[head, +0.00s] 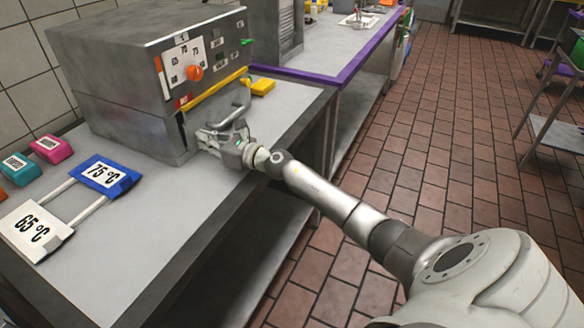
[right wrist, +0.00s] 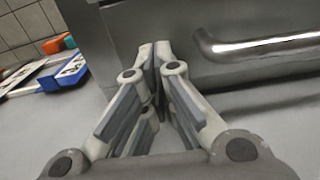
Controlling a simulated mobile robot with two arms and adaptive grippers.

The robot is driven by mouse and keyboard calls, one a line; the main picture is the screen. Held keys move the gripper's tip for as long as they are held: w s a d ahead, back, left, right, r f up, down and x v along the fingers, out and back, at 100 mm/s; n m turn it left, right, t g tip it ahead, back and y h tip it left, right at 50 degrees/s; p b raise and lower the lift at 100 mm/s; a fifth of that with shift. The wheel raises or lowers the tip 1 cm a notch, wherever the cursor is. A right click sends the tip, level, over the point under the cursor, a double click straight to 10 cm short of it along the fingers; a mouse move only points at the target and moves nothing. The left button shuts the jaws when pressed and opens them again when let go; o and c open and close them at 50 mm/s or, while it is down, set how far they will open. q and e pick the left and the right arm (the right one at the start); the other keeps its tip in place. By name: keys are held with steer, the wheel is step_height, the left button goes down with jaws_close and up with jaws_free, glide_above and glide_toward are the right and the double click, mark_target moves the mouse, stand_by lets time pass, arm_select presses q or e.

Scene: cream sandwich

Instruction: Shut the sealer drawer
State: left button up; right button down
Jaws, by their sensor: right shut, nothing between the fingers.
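The sealer (head: 120,75) is a grey metal box with a dial panel on the left part of the counter. Its drawer has a grey bar handle (head: 238,108) low on the front, under a yellow strip. My right gripper (head: 203,137) is shut and empty at the drawer front, left of the handle. In the right wrist view the closed fingertips (right wrist: 153,48) point at the grey drawer front (right wrist: 180,68), with the handle (right wrist: 260,46) to their right. I cannot tell whether they touch it. The gripper hides part of the front, so how far the drawer stands out is unclear.
Blue 75 °C (head: 105,175) and white 65 °C (head: 35,230) tags lie on the counter at left, beside pink (head: 52,150) and teal (head: 20,170) blocks. A yellow block (head: 262,87) lies right of the sealer. The counter's front edge runs under my arm.

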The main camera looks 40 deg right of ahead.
steer(key=shift+d+r, duration=0.1)
steer(key=shift+r, duration=0.25)
steer(key=shift+s+f, duration=0.1)
steer(key=shift+s, duration=0.1)
steer(key=v, duration=1)
steer(key=shift+f, duration=0.3)
steer(key=shift+v, duration=0.8)
